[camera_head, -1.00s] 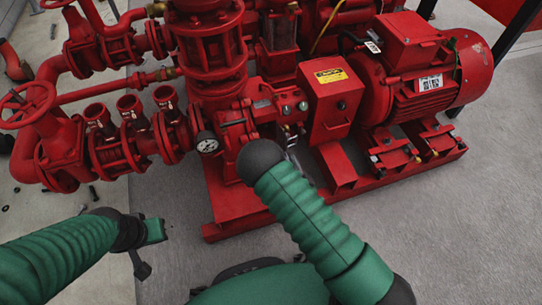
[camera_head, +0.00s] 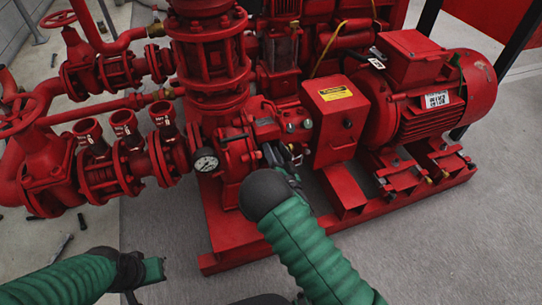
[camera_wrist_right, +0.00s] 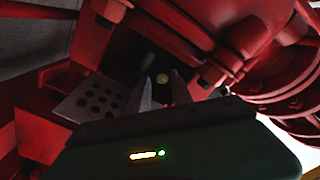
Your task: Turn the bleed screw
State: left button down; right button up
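A small round brass-coloured screw head (camera_wrist_right: 162,78) shows in the right wrist view, in a dark recess of the red pump; I take it to be the bleed screw. My right gripper (camera_wrist_right: 162,92) points at it with two grey fingers apart, one on each side of it in the picture. I cannot tell whether they touch it. In the head view the right gripper (camera_head: 284,154) is small and partly hidden behind my dark wrist joint, close to the pump's front. The screw cannot be made out there. My left gripper (camera_head: 152,271) is low at left, away from the pump; its fingers are unclear.
A pressure gauge (camera_head: 205,161) sits left of the right gripper. A red box with a yellow label (camera_head: 336,93) and the motor (camera_head: 432,95) stand to the right. Valves and pipes (camera_head: 120,150) fill the left. The grey floor in front (camera_head: 430,250) is clear.

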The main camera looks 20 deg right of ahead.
jog(key=shift+w+a+r, duration=0.1)
jog(key=shift+w, duration=0.15)
grip_shut()
